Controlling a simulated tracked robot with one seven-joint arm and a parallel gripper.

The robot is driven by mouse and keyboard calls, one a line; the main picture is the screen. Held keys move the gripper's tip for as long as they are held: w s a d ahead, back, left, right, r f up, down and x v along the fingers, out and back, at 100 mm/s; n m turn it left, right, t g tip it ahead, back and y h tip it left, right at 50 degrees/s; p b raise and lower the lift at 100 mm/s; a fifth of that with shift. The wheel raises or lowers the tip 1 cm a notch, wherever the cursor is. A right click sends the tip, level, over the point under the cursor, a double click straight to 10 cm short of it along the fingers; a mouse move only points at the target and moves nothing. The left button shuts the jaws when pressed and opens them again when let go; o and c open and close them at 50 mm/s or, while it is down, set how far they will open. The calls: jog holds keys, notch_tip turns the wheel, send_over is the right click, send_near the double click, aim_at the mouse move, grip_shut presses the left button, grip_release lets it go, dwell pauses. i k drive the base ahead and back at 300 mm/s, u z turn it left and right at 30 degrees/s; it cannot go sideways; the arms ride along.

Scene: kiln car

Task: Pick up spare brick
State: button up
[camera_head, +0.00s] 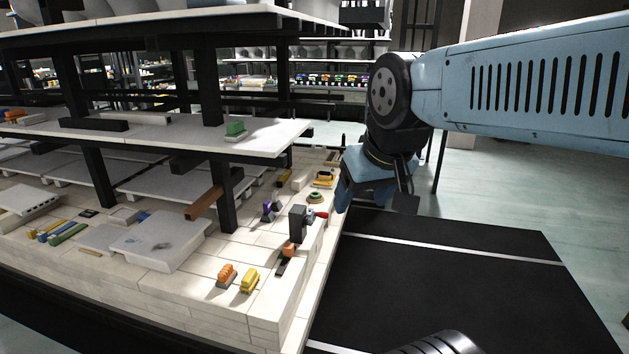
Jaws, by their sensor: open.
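I cannot tell for sure which piece is the spare brick. A pale block (301,180) lies near the right back edge of the kiln car deck (205,279). A long reddish-brown bar (203,204) lies tilted by a black post. My gripper (376,196) is open and hangs just right of the deck's edge, above the black mat, apart from the deck things. It seems to hold nothing, though its fingers are partly hidden by my wrist.
An orange brush (227,275) and a yellow brush (249,281) lie at the deck's front. A dark upright block (297,223) stands near the right edge. A grey-white tray (158,240) lies left. Shelves (180,133) on black posts (221,198) overhang the deck. The black mat (450,280) is clear.

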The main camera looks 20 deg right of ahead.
aim_at(299, 182)
jog(key=z, duration=0.25)
jog(key=i, duration=1)
jog(key=z, duration=0.05)
